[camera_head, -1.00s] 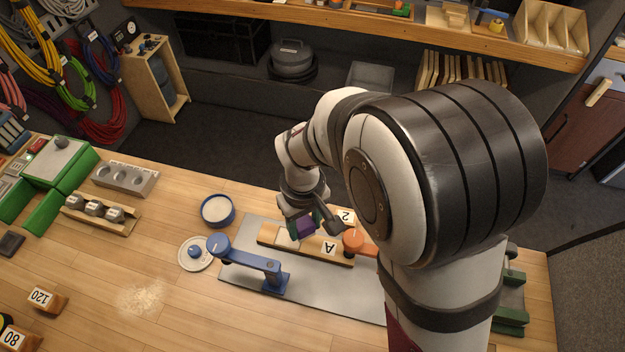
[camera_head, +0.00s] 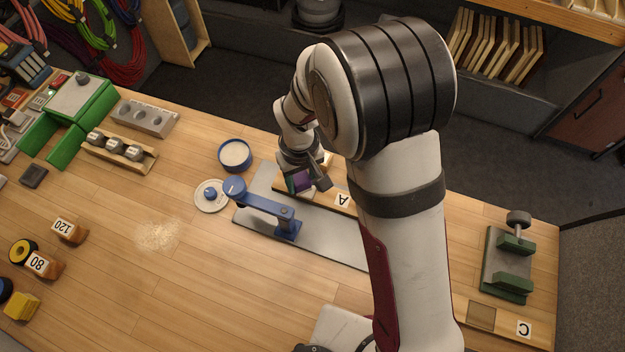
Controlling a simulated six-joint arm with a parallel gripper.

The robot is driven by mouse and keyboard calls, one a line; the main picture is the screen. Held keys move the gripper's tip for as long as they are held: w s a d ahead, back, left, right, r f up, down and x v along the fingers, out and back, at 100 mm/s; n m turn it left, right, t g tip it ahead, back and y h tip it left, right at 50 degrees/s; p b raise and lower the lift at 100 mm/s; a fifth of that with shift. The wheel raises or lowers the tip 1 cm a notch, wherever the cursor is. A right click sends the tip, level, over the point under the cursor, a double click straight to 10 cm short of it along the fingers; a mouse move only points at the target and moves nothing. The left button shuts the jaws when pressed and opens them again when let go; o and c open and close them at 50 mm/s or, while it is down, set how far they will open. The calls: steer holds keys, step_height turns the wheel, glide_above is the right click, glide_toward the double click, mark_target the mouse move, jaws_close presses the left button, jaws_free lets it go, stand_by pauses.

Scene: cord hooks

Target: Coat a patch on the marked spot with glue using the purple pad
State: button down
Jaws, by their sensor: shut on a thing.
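My gripper (camera_head: 304,190) is shut on the purple pad (camera_head: 302,180). It holds the pad at the left part of the wooden board marked A (camera_head: 343,200). I cannot tell whether the pad touches the board. The gripper and pad cover the pale patch on the board, so the marked spot and any glue on it are hidden. A blue round pot (camera_head: 235,155) with white contents, possibly the glue, stands open to the left of the gripper. Its likely lid, a pale disc with a blue knob (camera_head: 211,195), lies beside it.
A blue lever arm (camera_head: 262,208) stands on the grey mat (camera_head: 330,248), just in front of the board. My arm hides the board's right part. A green clamp (camera_head: 508,262) stands at the right. Wood left of the mat is mostly clear, with pale dust (camera_head: 158,236).

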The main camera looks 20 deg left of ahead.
steer(key=d, duration=0.4)
step_height(320, 180, up, 8)
stand_by(0.6)
steer(key=shift+w, duration=0.15)
stand_by(0.3)
